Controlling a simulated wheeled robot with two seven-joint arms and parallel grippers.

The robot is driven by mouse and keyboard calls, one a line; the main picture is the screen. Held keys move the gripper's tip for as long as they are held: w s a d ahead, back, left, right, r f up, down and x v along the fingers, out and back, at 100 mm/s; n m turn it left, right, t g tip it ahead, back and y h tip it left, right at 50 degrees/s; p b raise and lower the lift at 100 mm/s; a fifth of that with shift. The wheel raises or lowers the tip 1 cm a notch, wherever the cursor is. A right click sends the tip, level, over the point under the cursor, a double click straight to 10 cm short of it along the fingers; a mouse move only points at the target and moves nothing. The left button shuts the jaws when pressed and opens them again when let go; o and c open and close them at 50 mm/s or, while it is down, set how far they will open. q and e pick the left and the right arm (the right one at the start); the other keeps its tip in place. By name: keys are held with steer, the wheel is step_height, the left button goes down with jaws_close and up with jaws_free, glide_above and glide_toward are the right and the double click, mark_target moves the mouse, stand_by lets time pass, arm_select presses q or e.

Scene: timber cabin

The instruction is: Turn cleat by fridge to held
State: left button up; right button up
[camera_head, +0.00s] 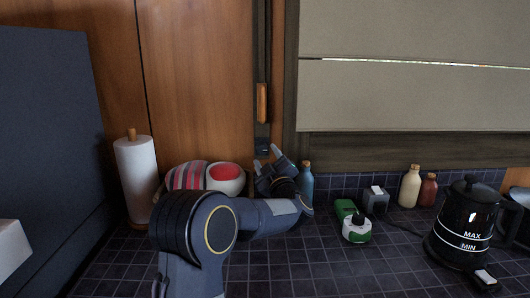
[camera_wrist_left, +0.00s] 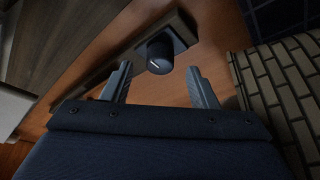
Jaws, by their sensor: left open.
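The cleat shows in the left wrist view as a dark round knob (camera_wrist_left: 159,55) with a pale line on its face, on a dark square plate against the timber wall. In the head view the cleat (camera_head: 262,145) is a small dark fitting below a hanging wooden cord pull (camera_head: 262,103). My left gripper (camera_head: 267,160) is open, just below the cleat. In the left wrist view the knob lies ahead of and roughly between the two fingertips (camera_wrist_left: 159,74), with no clear contact. The fridge may be the dark panel (camera_head: 50,140) at the left. My right gripper is not in view.
A blue bottle (camera_head: 306,183) stands close right of the gripper. A green-and-white item (camera_head: 352,220) and a black kettle (camera_head: 465,225) stand further right on the tiled counter (camera_head: 320,262).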

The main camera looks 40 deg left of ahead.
mark_target(263, 151)
arm_select(q)
steer(key=shift+x, duration=1.6)
steer(key=shift+c, duration=0.3)
steer(key=c, duration=0.9)
